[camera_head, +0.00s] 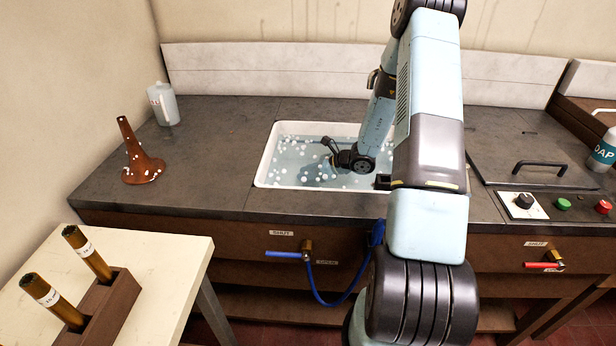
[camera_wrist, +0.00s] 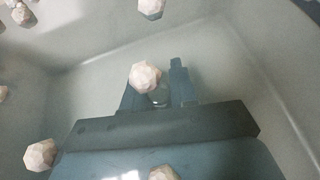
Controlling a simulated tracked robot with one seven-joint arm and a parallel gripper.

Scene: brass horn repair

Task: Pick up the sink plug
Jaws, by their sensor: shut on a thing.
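The white sink (camera_head: 262,172) holds water with several white foam-like lumps afloat. My arm reaches down into it, and in the head view the fingertips cannot be made out. In the wrist view my gripper (camera_wrist: 157,88) is low inside the basin, with its two fingers close together. It is shut on a small grey rounded thing, the sink plug (camera_wrist: 160,98), of which only a little shows. A white lump (camera_wrist: 145,77) partly covers the left finger and the plug. Whether the plug still touches the basin floor cannot be told.
A handled lid (camera_head: 530,172) and a control panel (camera_head: 556,206) are to the right. A blue-handled valve (camera_head: 290,254) is below. The left counter is mostly clear.

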